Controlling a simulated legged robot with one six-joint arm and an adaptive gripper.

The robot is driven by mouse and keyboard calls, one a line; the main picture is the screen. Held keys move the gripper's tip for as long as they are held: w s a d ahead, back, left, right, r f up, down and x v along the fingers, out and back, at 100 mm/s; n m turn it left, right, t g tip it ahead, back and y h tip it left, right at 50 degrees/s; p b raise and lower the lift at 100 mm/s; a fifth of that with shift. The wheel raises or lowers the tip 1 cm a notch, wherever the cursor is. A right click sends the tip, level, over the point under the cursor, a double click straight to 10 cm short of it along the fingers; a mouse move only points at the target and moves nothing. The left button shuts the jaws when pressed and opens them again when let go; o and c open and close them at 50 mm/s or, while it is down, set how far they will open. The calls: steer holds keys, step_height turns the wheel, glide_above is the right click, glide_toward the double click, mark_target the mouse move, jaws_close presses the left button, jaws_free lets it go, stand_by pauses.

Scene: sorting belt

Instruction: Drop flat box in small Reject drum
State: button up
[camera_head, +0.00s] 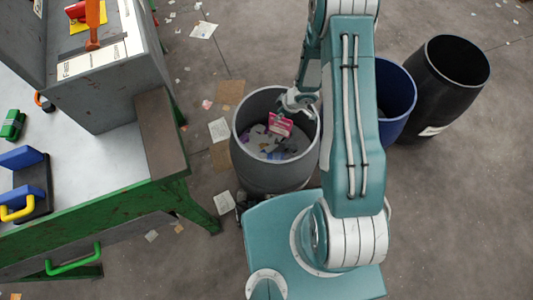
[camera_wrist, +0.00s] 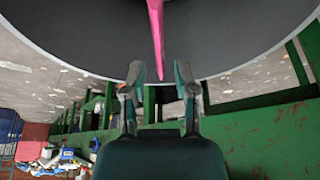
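The pink flat box (camera_head: 280,125) is at the mouth of the grey drum (camera_head: 240,155), just below my gripper (camera_head: 298,103). In the wrist view the flat box (camera_wrist: 157,35) appears edge-on as a thin pink strip between my gripper's fingers (camera_wrist: 160,75). The fingers are apart, with a visible gap on each side of the strip. The grey drum's dark inside (camera_wrist: 100,40) fills the top of that view. Whether the box touches anything in the drum cannot be told. No Reject label is readable on the drum.
A blue drum (camera_head: 397,95) and a taller black drum (camera_head: 440,85) stand to the right, the blue one partly behind my arm. A green-framed worktable (camera_head: 100,200) stands at the left. Several mixed items lie inside the grey drum. Papers litter the floor.

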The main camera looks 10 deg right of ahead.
stand_by(0.3)
steer(key=v, duration=1.2)
steer(key=shift+f, duration=0.1)
